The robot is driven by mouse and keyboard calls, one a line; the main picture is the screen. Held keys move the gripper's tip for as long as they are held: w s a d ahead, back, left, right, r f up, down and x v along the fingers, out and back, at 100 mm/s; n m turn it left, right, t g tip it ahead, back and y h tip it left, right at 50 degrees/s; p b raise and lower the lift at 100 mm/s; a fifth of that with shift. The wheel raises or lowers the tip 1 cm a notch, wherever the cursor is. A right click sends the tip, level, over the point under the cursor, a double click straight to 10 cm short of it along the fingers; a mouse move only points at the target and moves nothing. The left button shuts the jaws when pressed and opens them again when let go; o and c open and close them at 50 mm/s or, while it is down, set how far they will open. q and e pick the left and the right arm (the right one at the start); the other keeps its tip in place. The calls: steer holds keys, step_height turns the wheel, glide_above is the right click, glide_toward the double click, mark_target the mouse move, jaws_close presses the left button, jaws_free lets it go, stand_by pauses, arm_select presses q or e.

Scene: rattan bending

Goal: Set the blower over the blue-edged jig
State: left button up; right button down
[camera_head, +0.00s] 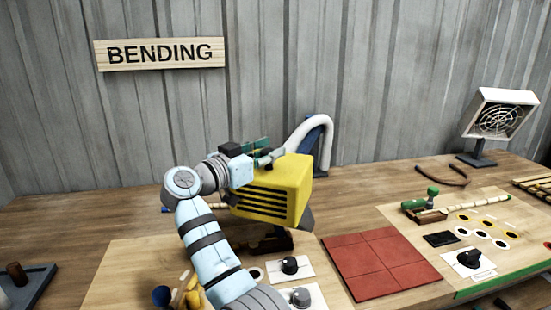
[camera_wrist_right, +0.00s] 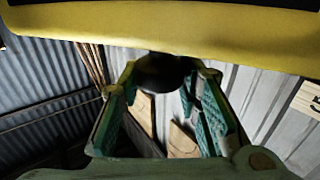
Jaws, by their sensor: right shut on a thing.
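The blower (camera_head: 277,190) is a yellow box with dark slots on its side. My right gripper (camera_head: 264,155) is shut on it at its upper back and holds it above the left work board. In the wrist view the blower's yellow body (camera_wrist_right: 190,32) fills the top, and a dark round part of it sits between the green fingers (camera_wrist_right: 160,78). Behind my arm and the blower, a blue bit (camera_head: 165,210) and a pale rod show; they may belong to the blue-edged jig, which is mostly hidden. My left gripper is not in view.
A white hose (camera_head: 325,128) curves up behind the blower by a blue stand. A red tiled mat (camera_head: 380,264) lies bare to the right. Dials (camera_head: 290,266) sit below the blower. A green-edged board (camera_head: 505,272) holds a green-and-wood jig (camera_head: 428,211). A white fan (camera_head: 500,117) stands back right.

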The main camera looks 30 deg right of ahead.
steer(key=shift+s, duration=0.1)
steer(key=c, duration=1.3)
jaws_free()
steer(key=shift+c, duration=0.2)
steer(key=shift+o, duration=0.7)
steer(key=shift+d+f, duration=0.1)
steer(key=shift+d, duration=0.05)
step_height(320, 180, up, 10)
